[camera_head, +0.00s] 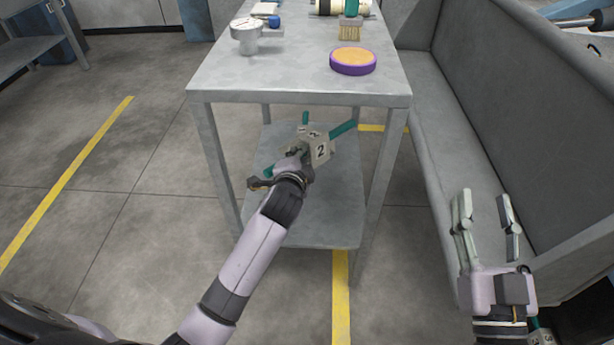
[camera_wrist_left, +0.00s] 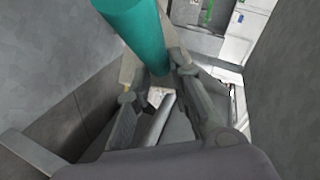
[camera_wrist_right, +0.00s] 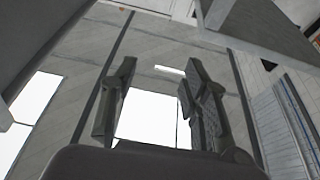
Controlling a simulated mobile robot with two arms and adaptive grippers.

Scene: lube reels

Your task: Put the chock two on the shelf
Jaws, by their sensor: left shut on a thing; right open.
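The chock two (camera_head: 320,149) is a pale block marked "2" with teal bars sticking out of it. My left gripper (camera_head: 296,158) is shut on it, over the lower shelf (camera_head: 315,222) of the metal table. I cannot tell whether the chock touches the shelf or hangs just above it. In the left wrist view a teal bar (camera_wrist_left: 138,34) fills the space by the fingertips, and the block is mostly hidden. My right gripper (camera_head: 487,226) is open and empty at the right, in front of the grey bench.
Table legs flank the lower shelf. A long grey bench (camera_head: 450,140) runs along the right.

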